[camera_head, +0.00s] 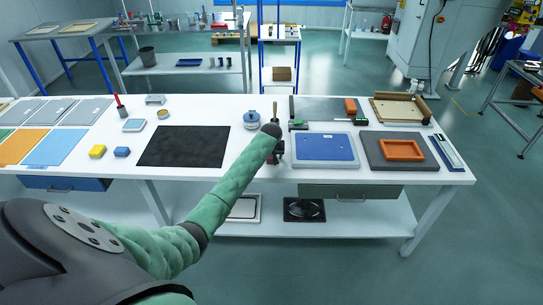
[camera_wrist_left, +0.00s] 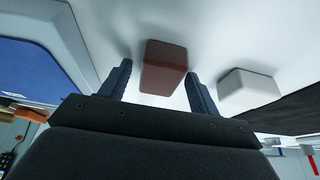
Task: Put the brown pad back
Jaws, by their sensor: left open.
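The brown pad (camera_wrist_left: 163,67) is a reddish-brown block on the white table top, seen in the left wrist view. My left gripper (camera_wrist_left: 158,76) is open, with one finger on each side of the pad in that view. Whether either finger touches the pad I cannot tell. In the head view my left gripper (camera_head: 275,154) is small and dark, low over the table between the black mat and the blue panel. My own arm and gripper hide the pad there. My right gripper is in neither view.
A white block (camera_wrist_left: 248,90) lies right of the pad in the wrist view. In the head view the black mat (camera_head: 185,146) is left of my gripper and the blue panel (camera_head: 324,147) right. An orange frame (camera_head: 401,150) lies further right. A blue-lidded jar (camera_head: 251,118) stands behind.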

